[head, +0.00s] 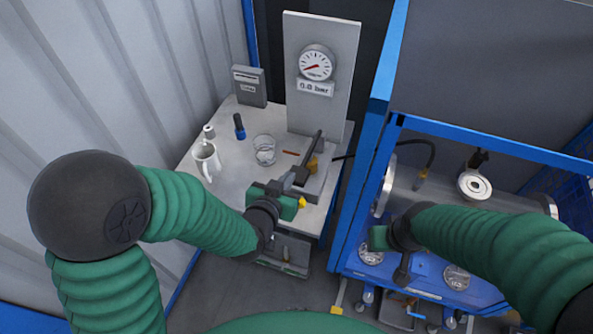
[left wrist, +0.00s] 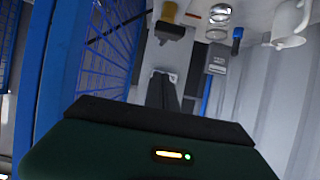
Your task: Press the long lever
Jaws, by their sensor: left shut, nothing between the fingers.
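The long lever (head: 315,145) is a dark bar rising at a slant from a grey base beside the gauge panel, with a yellow part near its lower end. My left gripper (head: 280,188) is at the near end of the lever's base, in front of the lever. Its fingers are shut and empty. I cannot tell whether they touch the lever. In the left wrist view the shut fingers (left wrist: 162,90) show in the middle, with a dark block and yellow part (left wrist: 169,12) beyond them. My right gripper (head: 383,240) is over the blue-framed unit, its fingers unclear.
The gauge (head: 317,63) is on an upright grey panel (head: 335,105) behind the lever. A blue frame (head: 380,85) stands close on the right.

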